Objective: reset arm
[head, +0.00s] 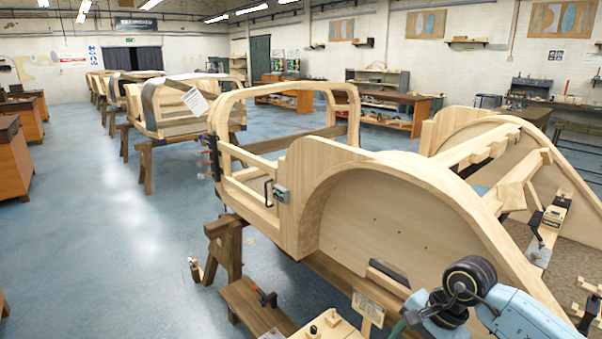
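A light blue arm with a black round joint and cables (468,280) comes in at the lower right, in front of the wooden bodyframe (405,190). It looks like my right arm. No gripper fingers show on it. My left arm and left gripper are out of view. The bodyframe has a large curved wheel arch and an open door frame, and rests on wooden trestles (225,250). A small device with a black handle (281,194) is fixed to its side.
A low wooden bench (255,305) with clamps and a small sign (368,308) stand close to the arm. Another frame part with tools (548,220) lies to the right. More bodyframes (175,105) line up behind. The blue floor (110,220) at left is clear.

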